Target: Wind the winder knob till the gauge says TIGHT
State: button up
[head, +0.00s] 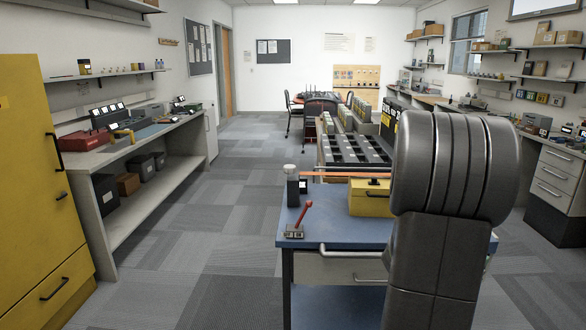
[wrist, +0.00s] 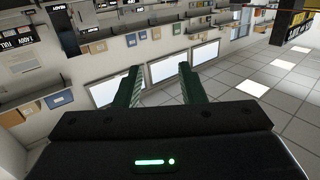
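I cannot pick out the winder knob or a gauge reading TIGHT for sure. A dark cylinder with a pale top (head: 291,186) stands on the blue-topped cart (head: 335,222). A small dark block with a pale face sits beside it, too small to read. An orange strip (head: 340,174) runs from near there to the right, behind a yellow box (head: 370,199). A red lever (head: 299,218) on a small base stands at the cart's front left. My gripper (wrist: 160,66) shows two green fingers, apart and empty, in the wrist view. In the head view my arm hides the cart's right side.
A black compartment tray (head: 355,150) stands behind the cart. A bench with devices (head: 130,140) and a yellow cabinet (head: 30,170) line the left. Drawers (head: 553,180) stand at the right. Carpet is clear left of the cart. The wrist view shows wall shelves and ceiling lights.

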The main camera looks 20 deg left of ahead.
aim_at(287, 168)
jog(key=i+j, duration=0.1)
jog(key=j, duration=0.3)
jog(key=i+j, duration=0.1)
jog(key=j, duration=0.35)
jog(key=i+j, duration=0.1)
jog(key=j, duration=0.3)
jog(key=i+j, duration=0.1)
jog(key=j, duration=0.35)
jog(key=i+j, duration=0.1)
jog(key=j, duration=0.3)
jog(key=i+j, duration=0.1)
jog(key=j, duration=0.35)
jog(key=i+j+u, duration=0.1)
jog(key=j, duration=0.3)
jog(key=i+j, duration=0.1)
jog(key=j, duration=0.35)
